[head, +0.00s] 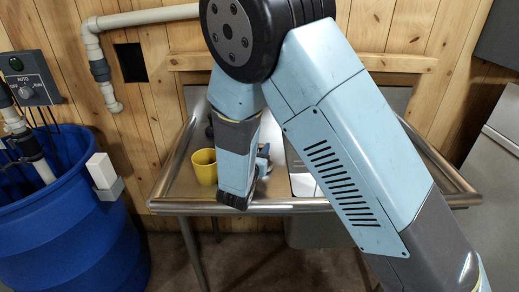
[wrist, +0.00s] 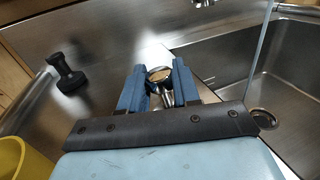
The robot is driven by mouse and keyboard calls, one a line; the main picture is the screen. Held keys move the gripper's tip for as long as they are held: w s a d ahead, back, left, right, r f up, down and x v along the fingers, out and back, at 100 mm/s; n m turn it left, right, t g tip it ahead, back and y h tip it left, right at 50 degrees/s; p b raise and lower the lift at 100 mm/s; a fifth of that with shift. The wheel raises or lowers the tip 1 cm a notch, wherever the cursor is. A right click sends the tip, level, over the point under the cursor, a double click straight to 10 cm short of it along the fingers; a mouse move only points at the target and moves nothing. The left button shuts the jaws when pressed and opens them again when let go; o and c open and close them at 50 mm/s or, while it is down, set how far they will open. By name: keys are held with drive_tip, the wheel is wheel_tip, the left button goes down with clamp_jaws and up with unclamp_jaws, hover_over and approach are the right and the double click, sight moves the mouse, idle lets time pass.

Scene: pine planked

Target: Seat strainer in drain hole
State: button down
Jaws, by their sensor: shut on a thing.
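My gripper (wrist: 159,75) is shut on the strainer (wrist: 160,73), a small metal piece with a brownish-gold face, held between its two blue fingers. The strainer looks to be over the steel counter, left of the sink basin; its exact height is hard to tell. The drain hole (wrist: 265,118) is a dark round opening with a metal rim in the basin floor, right of my gripper and apart from the strainer. In the head view my arm hides most of the gripper (head: 263,160), the strainer and the drain hole.
A yellow cup (head: 204,166) stands on the counter left of my gripper. A black knobbed object (wrist: 67,74) stands behind it. The sink basin (wrist: 290,85) has raised steel walls, with a faucet (wrist: 203,3) at its back. A blue barrel (head: 75,220) stands left of the counter.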

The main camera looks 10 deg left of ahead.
drive_tip(key=c, duration=0.8)
unclamp_jaws()
drive_tip(key=shift+f, duration=0.1)
drive_tip(key=shift+s+f, duration=0.1)
drive_tip(key=shift+f, duration=0.05)
drive_tip(key=s, duration=0.7)
drive_tip(key=shift+s+a, duration=0.15)
drive_tip(key=shift+a, duration=0.2)
wheel_tip(320, 180, up, 8)
drive_tip(key=shift+d, duration=0.1)
